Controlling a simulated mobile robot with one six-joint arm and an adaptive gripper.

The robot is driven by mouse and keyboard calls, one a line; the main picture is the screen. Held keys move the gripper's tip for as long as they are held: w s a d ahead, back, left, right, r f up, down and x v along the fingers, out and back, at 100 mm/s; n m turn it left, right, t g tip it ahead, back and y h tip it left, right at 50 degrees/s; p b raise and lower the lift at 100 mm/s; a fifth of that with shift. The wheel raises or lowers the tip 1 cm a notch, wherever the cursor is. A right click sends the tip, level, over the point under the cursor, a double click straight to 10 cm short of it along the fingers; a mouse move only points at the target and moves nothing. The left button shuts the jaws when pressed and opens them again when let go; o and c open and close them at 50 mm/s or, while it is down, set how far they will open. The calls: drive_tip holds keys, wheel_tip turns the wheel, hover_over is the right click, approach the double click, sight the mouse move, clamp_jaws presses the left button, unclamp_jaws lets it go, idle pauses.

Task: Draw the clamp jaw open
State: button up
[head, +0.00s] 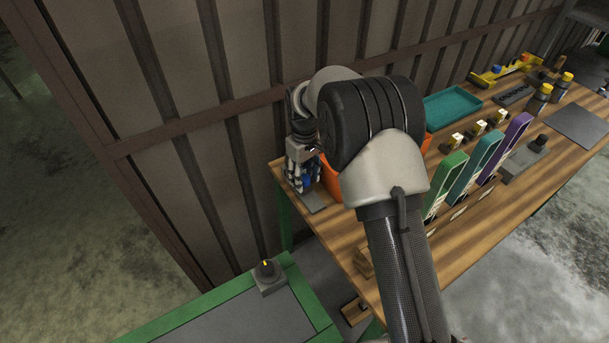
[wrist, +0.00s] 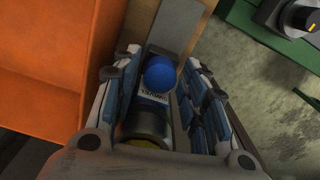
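My gripper (wrist: 158,62) is at the bench's far left corner, and it also shows in the head view (head: 302,172), partly behind my arm. Its two padded fingers are apart, on either side of a device. The device shows a round blue knob (wrist: 160,74), a white label with dark lettering (wrist: 150,99) and a dark cylinder (wrist: 145,124) with some yellow at its lower end. I see gaps beside the knob, and no clear contact with the fingers. I cannot pick out the clamp jaw for certain. The device's lower part is hidden by the gripper body.
An orange bin (wrist: 50,60) stands close left of the fingers in the wrist view. A grey plate (wrist: 178,25) lies beyond the knob. A dark dial (head: 267,271) sits on a green-framed table. Colored holders (head: 487,152), a teal tray (head: 455,106) and bottles fill the wooden bench.

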clamp_jaws()
idle(0.3)
